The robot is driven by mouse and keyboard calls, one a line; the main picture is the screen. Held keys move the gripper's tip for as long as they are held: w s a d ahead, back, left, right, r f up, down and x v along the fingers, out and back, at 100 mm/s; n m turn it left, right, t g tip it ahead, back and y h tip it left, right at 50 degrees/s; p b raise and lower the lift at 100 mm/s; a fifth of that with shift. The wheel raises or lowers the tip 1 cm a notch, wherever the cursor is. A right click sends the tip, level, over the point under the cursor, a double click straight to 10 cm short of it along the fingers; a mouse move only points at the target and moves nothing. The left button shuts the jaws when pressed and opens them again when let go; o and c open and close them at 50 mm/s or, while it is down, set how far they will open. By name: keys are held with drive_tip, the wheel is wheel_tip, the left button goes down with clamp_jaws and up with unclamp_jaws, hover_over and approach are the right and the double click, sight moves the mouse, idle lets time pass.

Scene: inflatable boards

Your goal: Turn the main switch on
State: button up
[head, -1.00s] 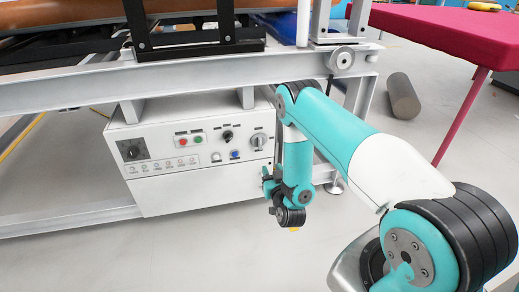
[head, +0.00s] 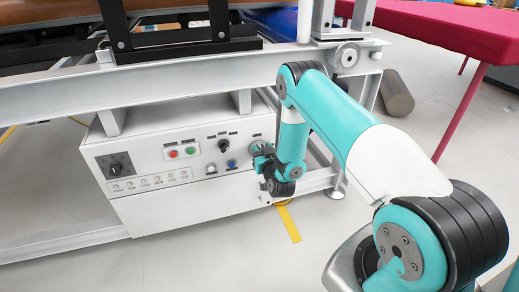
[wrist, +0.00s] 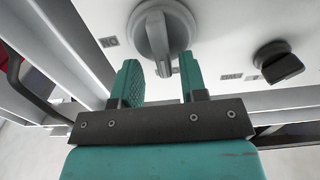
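The white control panel (head: 190,205) hangs under the grey frame. At its right end is a grey rotary switch (head: 256,138), partly hidden by my gripper (head: 259,160) in the head view. In the wrist view the grey rotary switch (wrist: 163,30) is a round disc with a raised grip bar, just ahead of my gripper (wrist: 161,75). My gripper is open, with its two teal fingers apart. The switch's lower end lines up with the gap between them; I cannot tell whether they touch it. Which switch is the main one is not readable.
A black rotary knob (head: 224,146) sits left of the grey switch and shows in the wrist view (wrist: 278,62).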

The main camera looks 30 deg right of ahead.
drive_tip(key=shift+w+a, duration=0.1)
drive_tip(key=shift+a, duration=0.15)
drive_tip(key=shift+c, duration=0.7)
clamp_jaws()
drive_tip(key=shift+m, duration=0.3)
drive_tip(key=m, duration=0.2)
drive_tip(key=d+m, duration=0.1)
drive_tip(key=m, duration=0.5)
drive_tip(key=shift+s+d+f, duration=0.15)
drive_tip(key=shift+s+f, duration=0.1)
drive_tip(key=shift+f, duration=0.1)
drive_tip(key=m, duration=0.3)
drive_tip(key=f+m, duration=0.1)
drive_tip(key=m, duration=0.5)
drive_tip(key=shift+s+d+f+p, duration=0.15)
drive_tip(key=shift+d+f+p, duration=0.15)
drive_tip(key=shift+p, duration=0.05)
drive_tip(key=shift+m, duration=0.3)
